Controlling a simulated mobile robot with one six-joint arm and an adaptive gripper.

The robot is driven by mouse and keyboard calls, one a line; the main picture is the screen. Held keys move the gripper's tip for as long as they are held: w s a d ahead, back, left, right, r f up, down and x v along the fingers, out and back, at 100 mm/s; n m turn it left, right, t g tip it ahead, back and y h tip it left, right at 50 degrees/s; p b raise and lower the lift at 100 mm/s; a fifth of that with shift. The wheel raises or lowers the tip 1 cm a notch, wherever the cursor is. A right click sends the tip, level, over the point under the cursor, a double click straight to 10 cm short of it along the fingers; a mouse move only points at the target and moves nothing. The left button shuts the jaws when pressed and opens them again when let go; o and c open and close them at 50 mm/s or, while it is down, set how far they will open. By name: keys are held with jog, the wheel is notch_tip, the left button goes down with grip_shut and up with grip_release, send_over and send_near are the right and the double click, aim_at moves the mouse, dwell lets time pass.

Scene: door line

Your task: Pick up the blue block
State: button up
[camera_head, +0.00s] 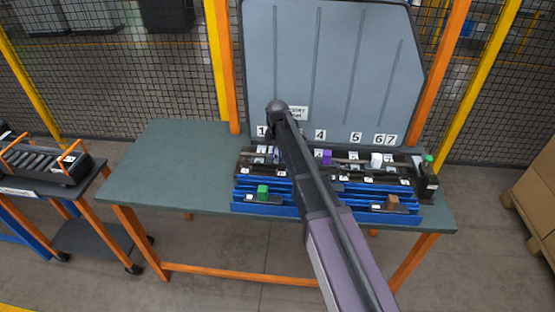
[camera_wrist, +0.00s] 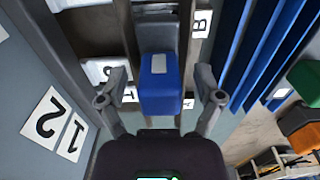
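The blue block (camera_wrist: 158,92) sits in a dark slot of the fixture, with a small white label on its face. In the wrist view my gripper (camera_wrist: 160,98) is open, with one finger on each side of the block and a visible gap on both sides. In the head view my arm reaches over the table to the left part of the fixture. There the arm covers much of that area, and the fingers cannot be made out clearly.
The green table (camera_head: 165,170) carries a row of dark slots with purple and white blocks. Blue rails (camera_head: 265,209) in front hold a green block (camera_head: 263,191) and a brown block (camera_head: 392,201). A grey numbered panel (camera_head: 345,70) stands behind. The table's left side is clear.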

grip_shut()
jog(key=shift+r, duration=0.2)
notch_tip(320, 180, up, 10)
jog(key=p, duration=1)
jog(key=shift+f, duration=0.2)
